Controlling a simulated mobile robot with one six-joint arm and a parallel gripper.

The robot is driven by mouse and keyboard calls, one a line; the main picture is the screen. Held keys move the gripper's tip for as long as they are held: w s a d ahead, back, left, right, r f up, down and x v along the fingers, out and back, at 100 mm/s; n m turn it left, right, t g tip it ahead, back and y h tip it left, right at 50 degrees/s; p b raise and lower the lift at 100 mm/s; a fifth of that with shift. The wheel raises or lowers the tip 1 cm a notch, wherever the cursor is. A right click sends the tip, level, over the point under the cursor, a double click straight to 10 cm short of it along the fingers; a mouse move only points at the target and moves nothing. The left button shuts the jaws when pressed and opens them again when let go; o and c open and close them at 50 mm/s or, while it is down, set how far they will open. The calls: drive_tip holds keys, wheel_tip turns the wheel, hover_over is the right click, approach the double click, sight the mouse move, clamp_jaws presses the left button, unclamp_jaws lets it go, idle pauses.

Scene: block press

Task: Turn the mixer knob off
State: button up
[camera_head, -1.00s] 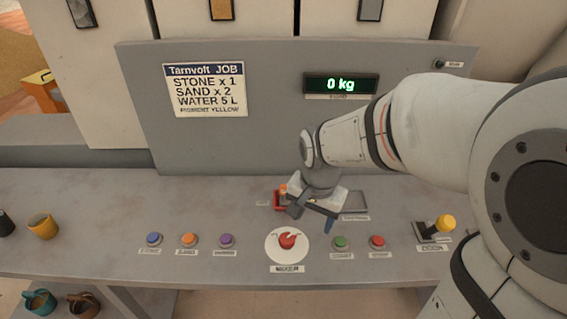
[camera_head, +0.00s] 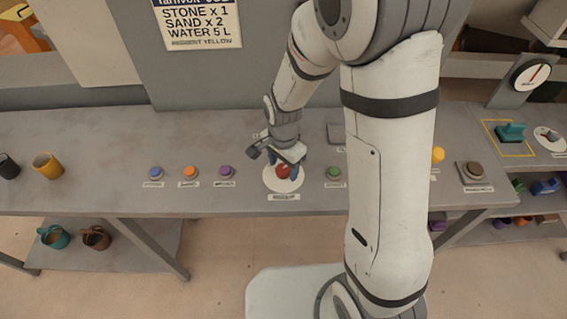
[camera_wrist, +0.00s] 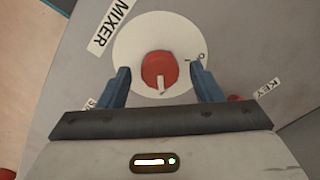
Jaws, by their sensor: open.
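The mixer knob is a round red knob (camera_head: 283,171) on a white round dial plate (camera_head: 273,183) on the grey counter. In the wrist view the red knob (camera_wrist: 159,70) has a pale pointer mark at its edge, and the plate (camera_wrist: 130,40) carries a small "0" mark. A label reading MIXER (camera_wrist: 112,25) lies beside the plate. My gripper (camera_head: 284,166) is over the knob, pointing down. In the wrist view its two blue fingers (camera_wrist: 159,82) are open, one on each side of the knob, with gaps between. Whether the fingertips reach down around it I cannot tell.
Blue (camera_head: 155,172), orange (camera_head: 190,171) and purple (camera_head: 225,171) buttons stand left of the dial. A green button (camera_head: 333,174) stands close to its right. My arm hides part of the counter's right side.

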drive_tip(key=shift+f, duration=0.1)
drive_tip(key=shift+c, duration=0.5)
drive_tip(key=c, duration=0.9)
drive_tip(key=shift+n, duration=0.3)
drive_tip(key=n+b, duration=0.1)
drive_tip(key=n, duration=0.2)
drive_tip(key=shift+n+b, duration=0.3)
drive_tip(key=shift+b, duration=0.1)
drive_tip(key=n+b, duration=0.1)
drive_tip(key=n, duration=0.3)
drive_tip(key=shift+n, duration=0.3)
drive_tip(key=n+b, duration=0.1)
drive_tip(key=n, duration=0.3)
drive_tip(key=shift+b, duration=0.3)
drive_tip(key=n+b, duration=0.1)
drive_tip(key=n, duration=0.4)
